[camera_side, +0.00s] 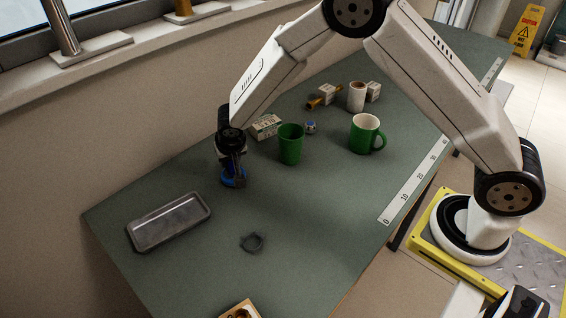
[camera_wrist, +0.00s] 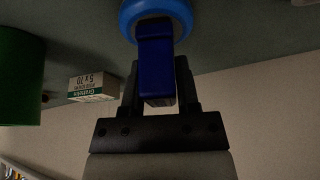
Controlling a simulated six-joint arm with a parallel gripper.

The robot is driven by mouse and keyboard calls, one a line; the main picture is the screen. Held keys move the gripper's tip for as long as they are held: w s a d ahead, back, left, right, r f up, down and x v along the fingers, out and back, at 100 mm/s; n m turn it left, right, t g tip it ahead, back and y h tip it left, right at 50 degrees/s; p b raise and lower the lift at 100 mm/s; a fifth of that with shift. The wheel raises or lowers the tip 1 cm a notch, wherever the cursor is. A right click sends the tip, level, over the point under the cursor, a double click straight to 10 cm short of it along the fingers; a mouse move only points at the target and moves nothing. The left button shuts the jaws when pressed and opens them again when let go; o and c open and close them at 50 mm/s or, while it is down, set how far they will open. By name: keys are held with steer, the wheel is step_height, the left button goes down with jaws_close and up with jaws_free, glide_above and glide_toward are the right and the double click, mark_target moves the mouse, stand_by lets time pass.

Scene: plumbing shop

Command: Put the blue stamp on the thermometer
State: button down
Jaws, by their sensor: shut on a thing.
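The blue stamp (camera_side: 233,181) is upright under my gripper (camera_side: 231,166) in the side view, at the left of the green cup. In the wrist view, my gripper (camera_wrist: 158,85) is shut on the stamp's dark blue handle (camera_wrist: 156,62), with the round lighter blue base (camera_wrist: 156,14) beyond the fingertips. The base is close to the table; I cannot tell whether it touches. I cannot pick out a thermometer for certain. A small round blue-and-white thing (camera_side: 311,127) lies right of the green cup, too small to identify.
A green cup (camera_side: 290,146), a small box (camera_side: 266,127) and a green mug (camera_side: 366,135) stand nearby. A white cup (camera_side: 356,97) is farther back. A grey metal tray (camera_side: 170,222) and a dark ring (camera_side: 252,242) lie nearer the front. The table (camera_side: 200,270) is mostly clear there.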

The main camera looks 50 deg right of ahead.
steer(key=shift+f, duration=0.1)
steer(key=shift+c, duration=1.7)
jaws_free()
steer(key=v, duration=1.2)
steer(key=shift+s, duration=0.1)
steer(key=s+d+n, duration=0.2)
steer(key=s+d, duration=0.3)
steer(key=s, duration=0.5)
steer(key=s+d+n+g+y, duration=0.1)
steer(key=s+d+n, duration=0.1)
steer(key=s+d, duration=0.4)
steer(key=s, duration=0.4)
steer(key=shift+d+f+n+y, duration=0.15)
steer(key=shift+f+n+y, duration=0.1)
steer(key=shift+n+y, duration=0.05)
